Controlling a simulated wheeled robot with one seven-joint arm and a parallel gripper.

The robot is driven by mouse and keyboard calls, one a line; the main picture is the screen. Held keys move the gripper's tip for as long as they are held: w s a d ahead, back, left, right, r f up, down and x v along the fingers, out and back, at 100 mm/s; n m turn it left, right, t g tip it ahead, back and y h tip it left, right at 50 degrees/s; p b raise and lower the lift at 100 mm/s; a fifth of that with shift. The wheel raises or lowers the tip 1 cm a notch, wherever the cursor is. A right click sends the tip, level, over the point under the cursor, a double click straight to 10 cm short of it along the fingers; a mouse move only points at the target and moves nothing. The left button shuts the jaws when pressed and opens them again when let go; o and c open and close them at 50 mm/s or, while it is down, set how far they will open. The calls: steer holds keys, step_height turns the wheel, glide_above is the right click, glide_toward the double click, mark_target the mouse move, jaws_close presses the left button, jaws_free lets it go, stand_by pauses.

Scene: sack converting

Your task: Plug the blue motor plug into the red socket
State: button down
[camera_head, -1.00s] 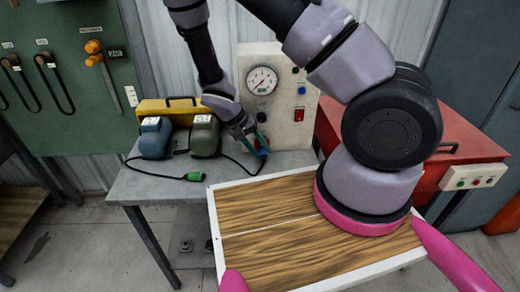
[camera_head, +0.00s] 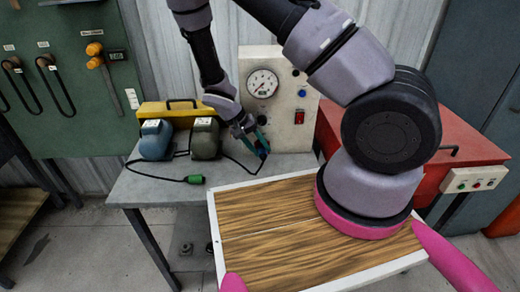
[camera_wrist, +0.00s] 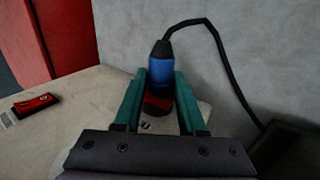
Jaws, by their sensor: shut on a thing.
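My gripper (camera_wrist: 160,102) has green fingers and is shut on the blue motor plug (camera_wrist: 161,72), one finger on each side of it. A black cable leaves the plug's far end and curves to the right. The red socket (camera_wrist: 157,101) shows between the fingers, at the plug's near end, with a dark ring below it. The plug and socket look in line and close to touching; I cannot tell how deep the plug sits. In the head view my gripper (camera_head: 257,143) is low in front of the cream panel (camera_head: 286,135), hiding the socket.
Blue (camera_head: 155,140) and dark grey (camera_head: 206,139) motors stand on the grey table (camera_head: 150,190), left of my gripper. A green plug (camera_head: 194,179) lies in front of them. A yellow case (camera_head: 160,110) is behind. A red cabinet (camera_head: 460,145) stands to the right.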

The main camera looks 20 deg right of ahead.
steer(key=shift+c, duration=2)
jaws_free()
